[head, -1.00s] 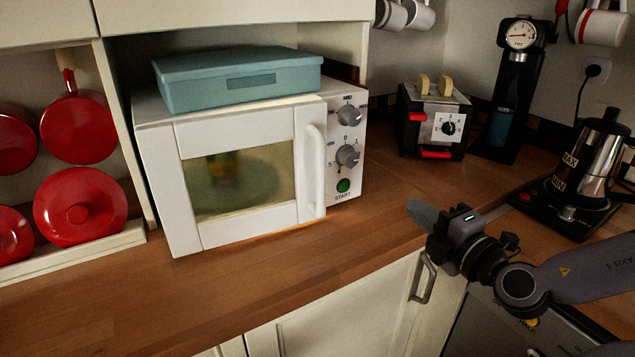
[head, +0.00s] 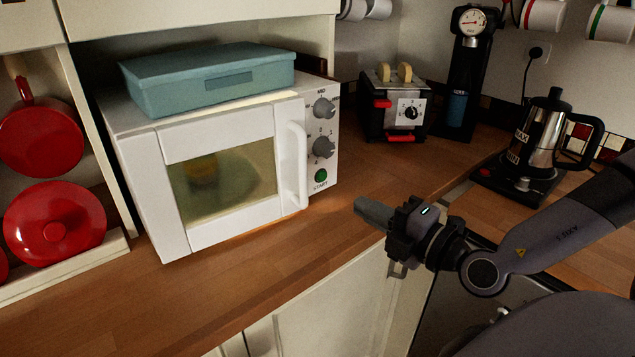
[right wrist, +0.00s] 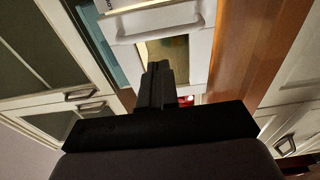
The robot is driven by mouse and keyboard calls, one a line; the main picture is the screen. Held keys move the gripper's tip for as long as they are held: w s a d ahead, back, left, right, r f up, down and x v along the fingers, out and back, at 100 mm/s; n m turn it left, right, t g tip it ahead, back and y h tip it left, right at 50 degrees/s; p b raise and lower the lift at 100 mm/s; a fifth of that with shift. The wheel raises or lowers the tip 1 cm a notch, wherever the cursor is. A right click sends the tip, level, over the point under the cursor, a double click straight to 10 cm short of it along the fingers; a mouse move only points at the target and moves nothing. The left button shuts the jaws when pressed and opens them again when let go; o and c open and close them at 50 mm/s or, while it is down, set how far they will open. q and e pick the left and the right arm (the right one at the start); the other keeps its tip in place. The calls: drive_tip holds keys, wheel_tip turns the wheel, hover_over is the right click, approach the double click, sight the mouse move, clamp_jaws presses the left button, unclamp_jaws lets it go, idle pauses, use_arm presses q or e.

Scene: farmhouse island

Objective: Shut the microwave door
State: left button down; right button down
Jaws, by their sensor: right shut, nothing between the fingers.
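The white microwave (head: 322,125) stands on the wooden counter at the left of the head view. Its door (head: 188,236) has a tinted window and an upright white handle (head: 297,165) on the right edge. The door stands slightly forward of the control panel, looks a little ajar, and a warm glow shows on the counter below. My right gripper (head: 366,212) is shut and empty, to the right of the handle and apart from it. In the right wrist view its fingers (right wrist: 157,86) overlap the door window (right wrist: 172,50). My left gripper is out of view.
A teal box (head: 205,80) lies on the microwave. A toaster (head: 393,105), a black coffee device (head: 463,80) and a moka pot (head: 541,135) stand to the right. Red pots (head: 55,224) fill shelves at the left. The counter (head: 250,265) before the microwave is clear.

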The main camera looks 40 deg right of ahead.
drive_tip(key=shift+w, duration=1.4)
drive_tip(key=b, duration=0.2)
approach(306, 176)
drive_tip(key=shift+w, duration=1.35)
drive_tip(key=shift+w+a+r+p, duration=0.1)
drive_tip(key=shift+w+a+p, duration=0.1)
drive_tip(key=shift+w, duration=0.3)
drive_tip(key=shift+w+a+r+p, duration=0.15)
drive_tip(key=shift+w+a+p, duration=0.05)
drive_tip(key=shift+w, duration=0.25)
drive_tip(key=shift+w+a+f+p, duration=0.1)
drive_tip(key=shift+w+p, duration=0.15)
drive_tip(key=shift+w, duration=0.3)
drive_tip(key=shift+w+a+f+p, duration=0.1)
drive_tip(key=shift+w+p, duration=0.1)
drive_tip(key=shift+w, duration=0.3)
